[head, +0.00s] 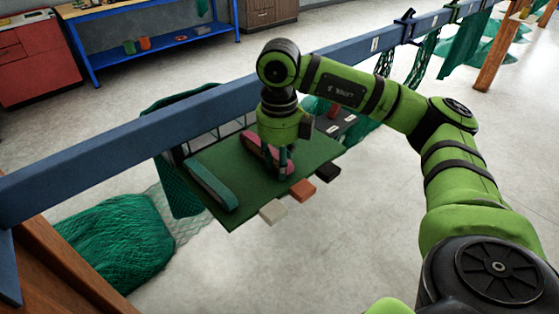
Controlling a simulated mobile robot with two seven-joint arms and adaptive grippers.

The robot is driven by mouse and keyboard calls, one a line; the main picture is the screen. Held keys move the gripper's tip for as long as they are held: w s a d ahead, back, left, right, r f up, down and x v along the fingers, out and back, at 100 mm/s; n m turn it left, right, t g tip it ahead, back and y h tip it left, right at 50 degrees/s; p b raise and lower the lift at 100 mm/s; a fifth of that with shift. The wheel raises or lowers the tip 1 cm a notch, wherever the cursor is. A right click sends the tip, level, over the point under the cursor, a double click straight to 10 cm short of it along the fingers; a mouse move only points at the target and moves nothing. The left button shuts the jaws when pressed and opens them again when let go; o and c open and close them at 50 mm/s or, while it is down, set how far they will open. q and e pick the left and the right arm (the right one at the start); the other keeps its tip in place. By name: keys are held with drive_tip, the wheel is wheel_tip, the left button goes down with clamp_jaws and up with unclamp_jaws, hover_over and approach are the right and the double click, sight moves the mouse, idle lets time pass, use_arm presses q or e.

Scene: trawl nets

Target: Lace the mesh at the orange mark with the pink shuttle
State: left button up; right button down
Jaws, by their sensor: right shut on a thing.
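The pink shuttle (252,147) is on or just above a green board (238,206). My right gripper (283,172) points down over the board and is shut on the pink shuttle, covering part of it. An orange block (301,191) sits at the board's front edge, between a beige block (272,211) and a dark block (327,171). Mesh (212,138) shows behind the board, below the blue rail; my arm hides part of it. I cannot make out a mark on the mesh itself. My left gripper is out of view.
A teal shuttle-like piece (211,185) lies at the board's left. A long blue rail (130,133) crosses behind the board. Green netting (118,240) is heaped on the floor at left. A dark labelled tray (345,127) stands behind right. The floor in front is clear.

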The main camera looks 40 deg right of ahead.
drive_tip(key=c, duration=0.8)
unclamp_jaws()
drive_tip(key=shift+c, duration=0.2)
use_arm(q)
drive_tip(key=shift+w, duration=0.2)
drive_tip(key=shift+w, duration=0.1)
use_arm(e)
wheel_tip(320, 180, up, 12)
drive_tip(key=shift+a+f, duration=0.1)
